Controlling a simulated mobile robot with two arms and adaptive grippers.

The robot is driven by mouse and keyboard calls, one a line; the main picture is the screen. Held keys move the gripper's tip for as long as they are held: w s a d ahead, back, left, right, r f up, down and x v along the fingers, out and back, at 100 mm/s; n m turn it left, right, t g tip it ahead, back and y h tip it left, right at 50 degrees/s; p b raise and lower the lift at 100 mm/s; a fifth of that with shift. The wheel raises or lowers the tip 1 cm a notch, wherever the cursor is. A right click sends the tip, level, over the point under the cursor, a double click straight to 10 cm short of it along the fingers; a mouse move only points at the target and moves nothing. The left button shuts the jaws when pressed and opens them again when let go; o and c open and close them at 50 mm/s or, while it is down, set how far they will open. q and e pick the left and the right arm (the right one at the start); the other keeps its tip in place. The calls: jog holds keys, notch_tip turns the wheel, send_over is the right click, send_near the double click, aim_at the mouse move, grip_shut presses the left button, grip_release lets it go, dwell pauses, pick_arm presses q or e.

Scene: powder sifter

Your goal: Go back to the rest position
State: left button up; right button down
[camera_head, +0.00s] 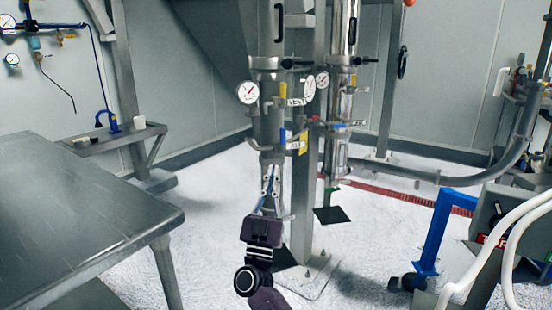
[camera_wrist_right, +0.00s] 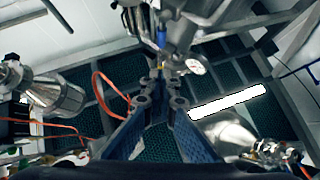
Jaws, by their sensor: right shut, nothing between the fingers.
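My right arm and gripper (camera_head: 269,182) rise from the bottom middle of the head view, with the dark wrist below. The fingers point up in front of the lower part of the left steel column (camera_head: 267,125); I cannot tell whether they touch it. In the right wrist view the two blue-padded fingers (camera_wrist_right: 159,84) converge at their tips, shut and empty. My left gripper is not in the head view.
A steel table (camera_head: 70,215) fills the left. A second steel column (camera_head: 341,100) with a gauge stands right of the first. A blue-framed machine (camera_head: 433,235) with white hoses stands at the right. Floor between the table and columns is clear.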

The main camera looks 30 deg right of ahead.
jog(key=shift+v, duration=1.4)
